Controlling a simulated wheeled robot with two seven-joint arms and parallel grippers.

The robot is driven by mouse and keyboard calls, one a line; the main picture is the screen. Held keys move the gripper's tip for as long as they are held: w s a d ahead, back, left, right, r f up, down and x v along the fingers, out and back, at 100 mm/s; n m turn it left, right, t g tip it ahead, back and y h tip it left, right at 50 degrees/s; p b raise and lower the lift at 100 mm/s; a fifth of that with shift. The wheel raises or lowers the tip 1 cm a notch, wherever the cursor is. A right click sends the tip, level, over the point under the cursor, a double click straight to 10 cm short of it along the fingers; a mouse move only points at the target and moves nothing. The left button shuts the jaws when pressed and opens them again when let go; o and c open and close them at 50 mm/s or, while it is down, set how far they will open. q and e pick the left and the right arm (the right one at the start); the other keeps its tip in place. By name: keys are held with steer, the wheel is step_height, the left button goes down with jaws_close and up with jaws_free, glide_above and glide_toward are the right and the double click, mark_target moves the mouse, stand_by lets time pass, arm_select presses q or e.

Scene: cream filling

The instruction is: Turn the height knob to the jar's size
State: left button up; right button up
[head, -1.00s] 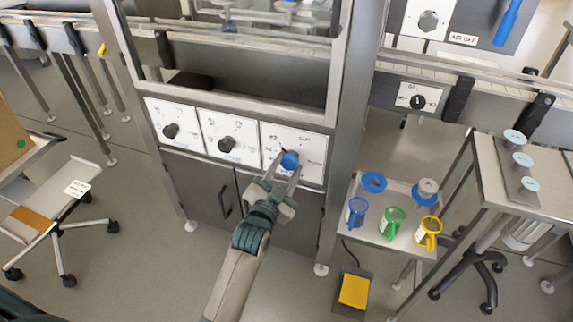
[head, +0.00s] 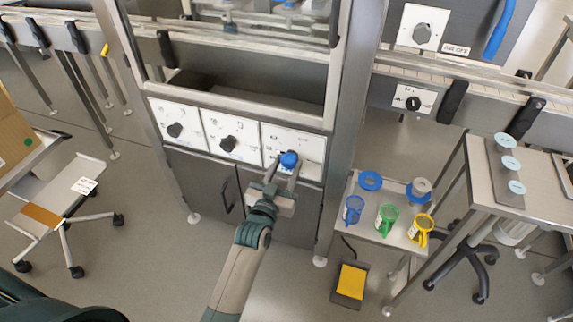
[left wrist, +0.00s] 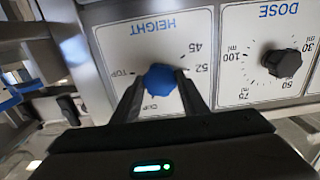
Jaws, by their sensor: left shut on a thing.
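The blue height knob (head: 289,159) is on the rightmost of three white dial panels on the machine front. In the left wrist view the same knob (left wrist: 160,79) shows upside down on the panel marked HEIGHT (left wrist: 150,45), with TOP, CUP, 45 and 52 around it. My left gripper (head: 283,168) is shut on the knob, one finger on each side. The knob's pointer is not clear, so I cannot tell its setting. No jar can be told for certain. My right gripper is not in view.
The black dose knob (left wrist: 283,63) is beside the height panel. A small cart (head: 345,209) at the right holds blue, green and yellow handled vessels and blue rings. A yellow pedal (head: 351,282) lies on the floor. A steel table (head: 482,170) stands further right.

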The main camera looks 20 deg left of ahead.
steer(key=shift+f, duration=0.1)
arm_select(q)
steer(key=o, duration=1)
steer(key=shift+o, duration=0.2)
steer(key=s, duration=1.7)
steer(key=shift+s+a+b, duration=0.2)
steer(key=shift+a+b, duration=0.05)
steer(key=shift+b, duration=0.1)
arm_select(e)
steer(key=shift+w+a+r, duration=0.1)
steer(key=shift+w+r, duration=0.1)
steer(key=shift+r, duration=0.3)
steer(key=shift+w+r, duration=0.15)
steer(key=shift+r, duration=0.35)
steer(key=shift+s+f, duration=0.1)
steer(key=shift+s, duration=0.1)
